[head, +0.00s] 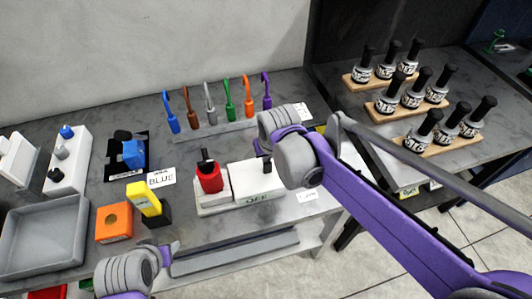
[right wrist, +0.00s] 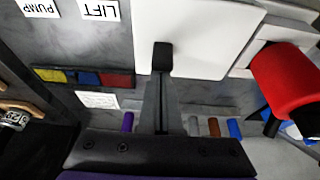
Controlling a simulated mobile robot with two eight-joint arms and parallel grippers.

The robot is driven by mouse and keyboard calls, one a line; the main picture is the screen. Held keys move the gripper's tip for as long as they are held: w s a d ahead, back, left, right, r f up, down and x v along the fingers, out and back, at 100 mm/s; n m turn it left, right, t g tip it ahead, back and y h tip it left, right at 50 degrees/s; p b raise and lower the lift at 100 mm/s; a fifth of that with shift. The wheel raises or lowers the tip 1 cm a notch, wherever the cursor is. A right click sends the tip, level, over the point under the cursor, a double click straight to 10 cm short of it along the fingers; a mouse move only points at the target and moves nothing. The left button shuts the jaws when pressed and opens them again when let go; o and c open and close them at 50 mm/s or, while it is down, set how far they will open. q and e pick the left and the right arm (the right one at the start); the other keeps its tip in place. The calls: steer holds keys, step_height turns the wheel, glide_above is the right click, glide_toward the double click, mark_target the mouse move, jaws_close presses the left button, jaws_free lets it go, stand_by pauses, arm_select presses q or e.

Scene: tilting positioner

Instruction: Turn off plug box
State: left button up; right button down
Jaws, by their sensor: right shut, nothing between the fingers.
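A white box (head: 255,180) stands on the grey bench near the centre. Its front has green lettering that looks like OFF (head: 258,197). A red cylinder (head: 208,178) with a black top stands at its left end. My right gripper (head: 265,163) is shut and empty, at the top right part of the white box. In the right wrist view the shut dark fingers (right wrist: 162,58) lie over the white top (right wrist: 195,35), and I cannot tell whether they touch it. The red cylinder (right wrist: 285,80) is at the right there. My left gripper (head: 172,252) is low at the bench front; its jaws are unclear.
Several coloured hooks (head: 210,105) stand behind the box. An orange block (head: 114,222), a yellow block (head: 143,198), a BLUE card (head: 161,177) and a grey tray (head: 45,255) are at the left. Racks of black-capped bottles (head: 388,105) stand at the right. PUMP and LIFT labels (right wrist: 100,9) show in the wrist view.

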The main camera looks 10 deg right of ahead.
steer(key=s+t, duration=0.2)
steer(key=t, duration=0.1)
steer(key=shift+w, duration=0.1)
steer(key=shift+r, duration=0.15)
steer(key=shift+r+p, duration=0.5)
steer(key=shift+r, duration=0.15)
steer(key=shift+w, duration=0.1)
